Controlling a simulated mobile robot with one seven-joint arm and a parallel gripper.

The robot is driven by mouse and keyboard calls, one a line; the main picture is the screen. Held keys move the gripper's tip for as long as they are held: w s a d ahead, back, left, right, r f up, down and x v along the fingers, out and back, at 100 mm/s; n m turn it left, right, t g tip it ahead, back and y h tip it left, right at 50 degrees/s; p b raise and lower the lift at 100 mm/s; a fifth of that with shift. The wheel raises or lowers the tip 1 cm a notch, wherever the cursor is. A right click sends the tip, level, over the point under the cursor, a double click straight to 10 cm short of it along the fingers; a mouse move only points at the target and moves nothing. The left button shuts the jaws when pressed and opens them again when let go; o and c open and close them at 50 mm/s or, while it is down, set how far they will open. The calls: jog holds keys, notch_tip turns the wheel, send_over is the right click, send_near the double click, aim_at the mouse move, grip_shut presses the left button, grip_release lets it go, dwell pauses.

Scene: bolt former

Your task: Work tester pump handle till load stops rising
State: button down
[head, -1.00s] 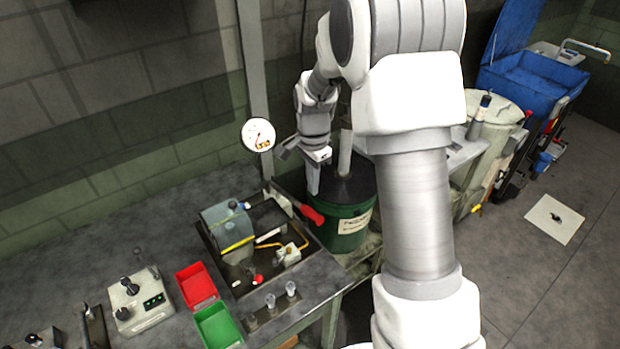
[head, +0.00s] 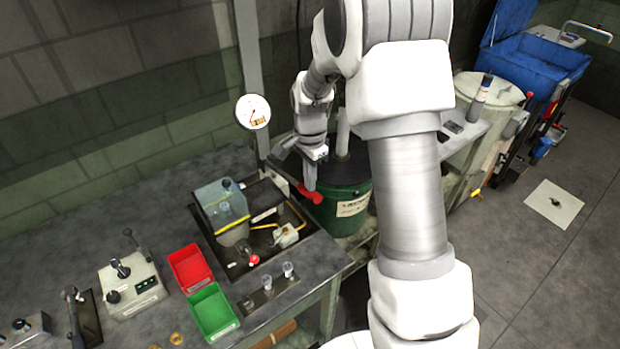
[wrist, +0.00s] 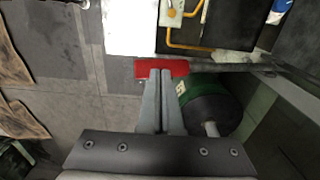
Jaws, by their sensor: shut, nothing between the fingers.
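The pump handle's red grip (head: 310,194) sticks out over the bench's right end, beside the tester unit (head: 262,232). In the wrist view the red grip (wrist: 162,69) lies crosswise just beyond my fingertips. My gripper (head: 310,184) is shut with nothing between its fingers, and its tips are at the grip from above; in the wrist view the closed fingers (wrist: 161,76) overlap the grip's edge. I cannot tell whether they touch it. The round white gauge (head: 253,112) stands on a post behind the tester; its reading is too small to make out.
A green drum (head: 350,212) stands just right of the handle, below my gripper. Red (head: 191,268) and green (head: 214,312) bins and a control box (head: 128,285) sit on the bench to the left. A blue bin (head: 535,80) stands far right.

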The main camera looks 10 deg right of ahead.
notch_tip(320, 180, down, 9)
jog(key=b, duration=0.6)
jog(key=shift+f, duration=0.2)
dwell(0.5)
jog(key=shift+r, duration=0.1)
notch_tip(320, 180, up, 11)
jog(key=p, duration=0.6)
jog(key=shift+f+p, duration=0.2)
jog(key=shift+p, duration=0.1)
dwell(0.8)
notch_tip(320, 180, up, 7)
jog(key=p, duration=0.6)
notch_tip(320, 180, down, 7)
jog(key=b, duration=0.5)
